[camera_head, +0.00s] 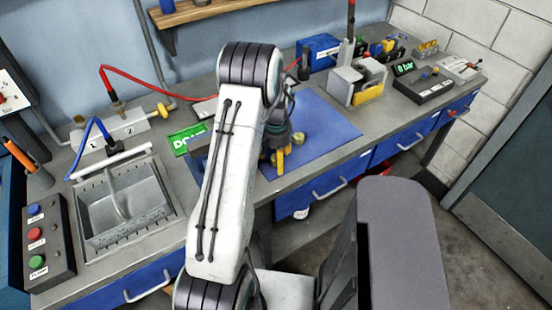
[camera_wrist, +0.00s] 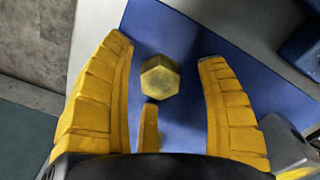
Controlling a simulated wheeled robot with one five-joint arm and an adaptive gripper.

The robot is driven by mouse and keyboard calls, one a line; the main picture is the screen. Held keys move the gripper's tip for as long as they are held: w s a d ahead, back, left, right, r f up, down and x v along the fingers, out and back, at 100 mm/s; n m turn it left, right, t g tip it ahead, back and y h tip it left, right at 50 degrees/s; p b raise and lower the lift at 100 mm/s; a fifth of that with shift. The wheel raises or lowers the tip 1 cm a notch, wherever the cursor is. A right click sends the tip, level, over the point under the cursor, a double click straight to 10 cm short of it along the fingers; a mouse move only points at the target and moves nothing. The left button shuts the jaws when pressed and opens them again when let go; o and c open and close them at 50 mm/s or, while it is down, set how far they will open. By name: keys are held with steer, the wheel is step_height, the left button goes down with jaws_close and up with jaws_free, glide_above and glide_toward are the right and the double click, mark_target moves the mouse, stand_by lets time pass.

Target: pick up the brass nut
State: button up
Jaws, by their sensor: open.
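The brass nut (camera_wrist: 160,77) is a hexagonal block lying on the blue mat (camera_wrist: 185,50) in the wrist view. My gripper (camera_wrist: 167,50) is open, with a large yellow ribbed finger on each side of the nut and visible gaps to both. A shorter yellow finger stands below the nut in the picture, its tip close to the nut's lower edge; I cannot tell if it touches. In the head view my gripper (camera_head: 279,157) hangs down over the blue mat (camera_head: 325,125), partly hidden by my arm.
A metal sink (camera_head: 120,205) and a button box (camera_head: 40,235) are on the left of the grey bench. A grey device with a yellow part (camera_head: 355,85) and a blue box (camera_head: 317,50) stand behind the mat. The mat's right part is clear.

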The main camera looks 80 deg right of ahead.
steer(key=shift+c, duration=0.2)
jaws_close()
stand_by(0.6)
steer(key=shift+r, duration=0.1)
